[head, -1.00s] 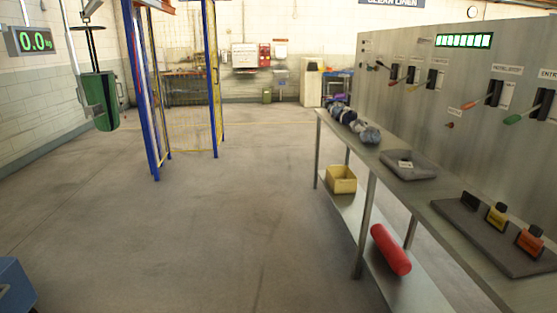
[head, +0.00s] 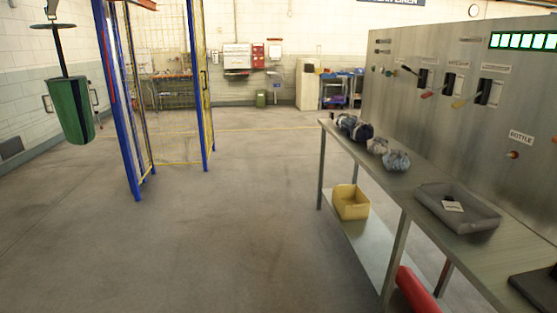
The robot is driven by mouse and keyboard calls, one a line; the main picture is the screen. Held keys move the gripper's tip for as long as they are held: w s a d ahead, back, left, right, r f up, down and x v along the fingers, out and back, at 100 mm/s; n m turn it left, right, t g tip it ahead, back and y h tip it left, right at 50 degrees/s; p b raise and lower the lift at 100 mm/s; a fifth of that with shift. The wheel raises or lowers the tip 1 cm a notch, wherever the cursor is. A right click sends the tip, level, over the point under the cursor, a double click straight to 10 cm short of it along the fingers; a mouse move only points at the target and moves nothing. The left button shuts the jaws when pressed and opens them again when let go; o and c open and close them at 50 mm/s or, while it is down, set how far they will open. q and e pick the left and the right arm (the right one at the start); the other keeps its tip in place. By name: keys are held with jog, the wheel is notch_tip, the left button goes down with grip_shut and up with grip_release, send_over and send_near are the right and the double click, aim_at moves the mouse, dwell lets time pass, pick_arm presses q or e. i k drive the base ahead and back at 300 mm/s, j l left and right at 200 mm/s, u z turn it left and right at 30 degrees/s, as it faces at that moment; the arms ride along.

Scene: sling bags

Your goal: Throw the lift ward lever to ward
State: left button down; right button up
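A grey metal control panel (head: 440,135) stands along the right side, behind a steel bench. It carries a lever with a red handle (head: 428,94) and a lever with a pale yellow handle (head: 459,104), each coming out of a black slotted plate. A smaller lever (head: 408,70) sits further left, near the panel's far end. The small labels above the levers are too small to read, so I cannot tell which is the lift ward lever or how it is set. Neither of my grippers is in view.
The steel bench (head: 425,185) in front of the panel holds several rolled bundles (head: 396,160) and a grey tray (head: 457,206). A yellow bin (head: 350,201) and a red roll (head: 416,291) are below. A blue-framed yellow mesh cage (head: 175,90) stands left; the floor between is clear.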

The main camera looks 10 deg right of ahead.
aim_at(405, 67)
jog(key=i+z, duration=0.15)
jog(key=i, duration=0.5)
jog(key=i+j+z, duration=0.15)
jog(key=i, duration=0.55)
jog(key=i+z, duration=0.55)
jog(key=z, duration=0.2)
jog(key=i+j+z, duration=0.2)
jog(key=z, duration=0.15)
jog(key=i+j+z, duration=0.15)
jog(key=z, duration=0.2)
jog(key=i+j+z, duration=0.2)
jog(key=z, duration=0.15)
jog(key=i+j+z, duration=0.55)
jog(key=j+z, duration=0.2)
jog(key=l, duration=0.1)
